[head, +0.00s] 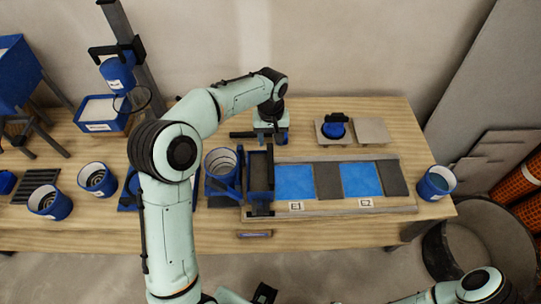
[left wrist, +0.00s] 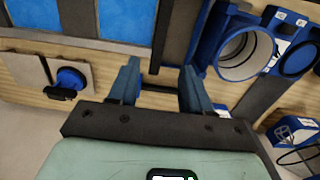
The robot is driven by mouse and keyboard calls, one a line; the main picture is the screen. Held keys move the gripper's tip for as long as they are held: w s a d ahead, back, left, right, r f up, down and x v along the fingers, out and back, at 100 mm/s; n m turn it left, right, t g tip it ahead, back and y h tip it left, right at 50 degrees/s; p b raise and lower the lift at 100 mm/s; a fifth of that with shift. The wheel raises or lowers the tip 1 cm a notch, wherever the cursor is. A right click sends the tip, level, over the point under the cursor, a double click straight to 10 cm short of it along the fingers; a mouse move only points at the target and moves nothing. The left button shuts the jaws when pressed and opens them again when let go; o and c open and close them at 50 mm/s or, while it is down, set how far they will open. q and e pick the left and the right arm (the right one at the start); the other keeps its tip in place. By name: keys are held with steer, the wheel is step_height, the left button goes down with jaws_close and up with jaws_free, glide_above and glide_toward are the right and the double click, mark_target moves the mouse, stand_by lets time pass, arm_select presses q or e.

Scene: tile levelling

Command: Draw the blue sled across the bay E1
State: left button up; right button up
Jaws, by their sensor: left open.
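The blue sled (head: 249,178), a dark slab in a blue frame, lies across the board just left of bay E1 (head: 295,180), which shows a blue bed. In the left wrist view the sled (left wrist: 178,30) is at the top centre, with a dark bar at its near end. My left gripper (head: 270,132) is over the sled's far end. Its two fingers (left wrist: 160,75) are apart, one on each side of that end; I cannot tell whether they touch it. Part of my right arm shows at the bottom right; its gripper is out of frame.
Bay E2 (head: 360,180) lies right of E1, with grey strips between. Two grey tiles, one bearing a blue knob (head: 334,125), lie behind the bays. A blue bucket (head: 437,183) stands at the right; an open blue container (head: 221,166) stands close left of the sled.

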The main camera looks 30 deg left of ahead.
mark_target(271, 162)
arm_select(q)
step_height(271, 162, down, 12)
steer(key=shift+b, duration=0.3)
jaws_close()
